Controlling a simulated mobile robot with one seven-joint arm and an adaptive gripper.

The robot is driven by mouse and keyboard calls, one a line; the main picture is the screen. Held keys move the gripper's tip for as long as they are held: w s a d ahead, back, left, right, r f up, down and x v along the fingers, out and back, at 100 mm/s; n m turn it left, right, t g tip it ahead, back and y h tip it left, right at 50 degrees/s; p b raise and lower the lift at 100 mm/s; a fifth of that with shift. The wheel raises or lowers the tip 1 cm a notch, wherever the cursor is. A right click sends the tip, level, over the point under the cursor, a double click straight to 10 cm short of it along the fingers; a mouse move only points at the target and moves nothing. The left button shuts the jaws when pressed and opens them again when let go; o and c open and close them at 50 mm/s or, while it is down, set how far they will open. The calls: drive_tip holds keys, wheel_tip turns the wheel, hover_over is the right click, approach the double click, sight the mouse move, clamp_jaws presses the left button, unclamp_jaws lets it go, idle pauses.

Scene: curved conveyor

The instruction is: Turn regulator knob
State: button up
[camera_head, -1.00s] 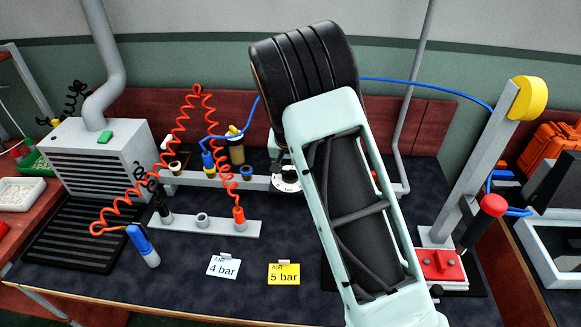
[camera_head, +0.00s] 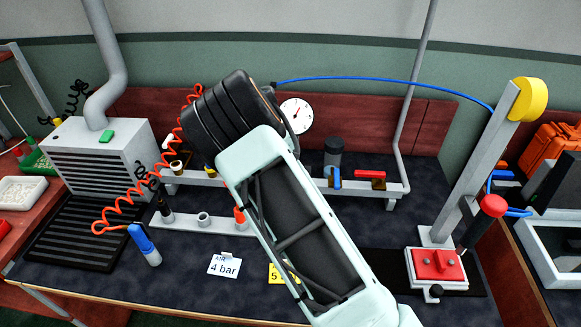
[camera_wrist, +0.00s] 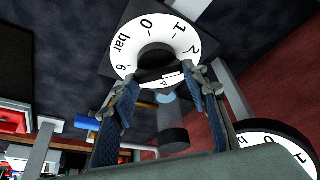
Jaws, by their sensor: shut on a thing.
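In the wrist view, the regulator knob (camera_wrist: 155,60) is black and sits inside a white dial ring (camera_wrist: 125,58) marked bar, 0, 1, 2 and 6. My gripper (camera_wrist: 163,84) has one blue-padded finger on each side of the knob and is shut on it. A small white mark shows at the knob's edge. In the head view, my arm hides the knob and gripper. A white pressure gauge (camera_head: 296,116) shows beside my arm; a white dial also shows at the lower right of the wrist view (camera_wrist: 275,150).
A white "4 bar" card (camera_head: 224,265) lies on the bench; my arm partly covers a yellow card (camera_head: 276,274). A coiled red hose (camera_head: 120,205) hangs at left. A lever press (camera_head: 470,170) with a red base stands at right.

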idle(0.3)
drive_tip(key=o, duration=1.2)
drive_tip(key=shift+c, duration=0.2)
drive_tip(key=v, duration=1.2)
